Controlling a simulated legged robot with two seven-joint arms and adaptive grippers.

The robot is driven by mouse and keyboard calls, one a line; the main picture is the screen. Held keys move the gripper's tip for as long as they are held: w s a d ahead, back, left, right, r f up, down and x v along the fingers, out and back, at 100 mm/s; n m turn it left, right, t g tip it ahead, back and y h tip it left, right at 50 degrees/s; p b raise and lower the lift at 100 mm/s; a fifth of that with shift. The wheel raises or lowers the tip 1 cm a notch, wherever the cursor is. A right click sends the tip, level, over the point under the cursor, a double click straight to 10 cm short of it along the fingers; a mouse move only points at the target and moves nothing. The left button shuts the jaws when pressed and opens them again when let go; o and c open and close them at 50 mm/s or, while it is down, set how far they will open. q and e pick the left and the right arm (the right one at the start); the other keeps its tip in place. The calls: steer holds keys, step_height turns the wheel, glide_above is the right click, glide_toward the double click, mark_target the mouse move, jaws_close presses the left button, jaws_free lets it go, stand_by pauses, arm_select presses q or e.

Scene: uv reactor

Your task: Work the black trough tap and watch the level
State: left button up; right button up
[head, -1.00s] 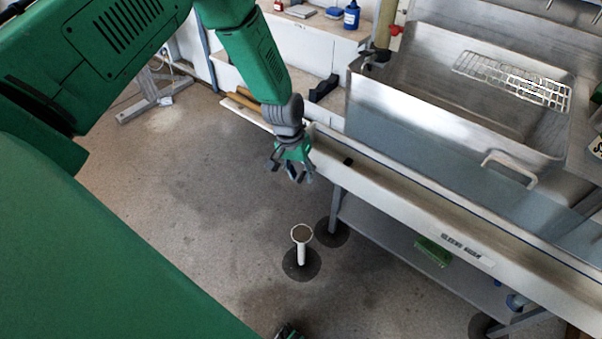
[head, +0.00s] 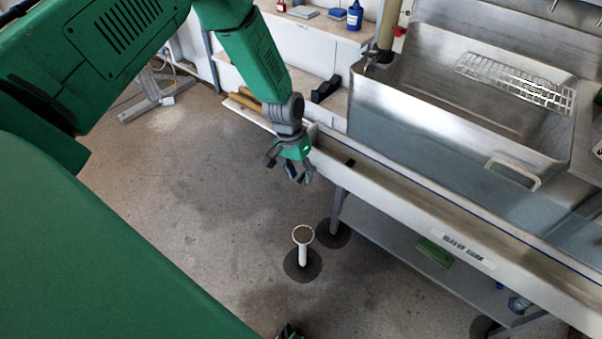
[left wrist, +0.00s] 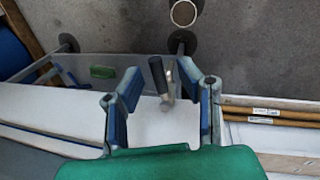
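The long pale trough (head: 415,215) runs from the middle of the head view to the lower right. A small black piece (head: 349,162) shows on it. In the left wrist view, the tap's black handle (left wrist: 157,72) and its metal body (left wrist: 168,88) show at the trough's edge. My left gripper (head: 290,172) hangs beside the trough's near end. In the left wrist view its fingers (left wrist: 160,85) are spread, with the tap visible in the gap between them. They do not appear to grip it. I cannot make out a liquid level in the trough.
A white standpipe (head: 303,252) rises from a dark floor disc beside the trough. A steel basin (head: 450,130) with a wire rack (head: 515,84) stands behind it. A green box (head: 435,252) lies on the lower shelf.

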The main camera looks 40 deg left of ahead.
arm_select(q)
steer(key=shift+r, duration=0.25)
step_height(320, 180, up, 11)
steer(key=a, duration=0.2)
steer(key=shift+a, duration=0.2)
steer(key=shift+d+r, duration=0.1)
stand_by(0.8)
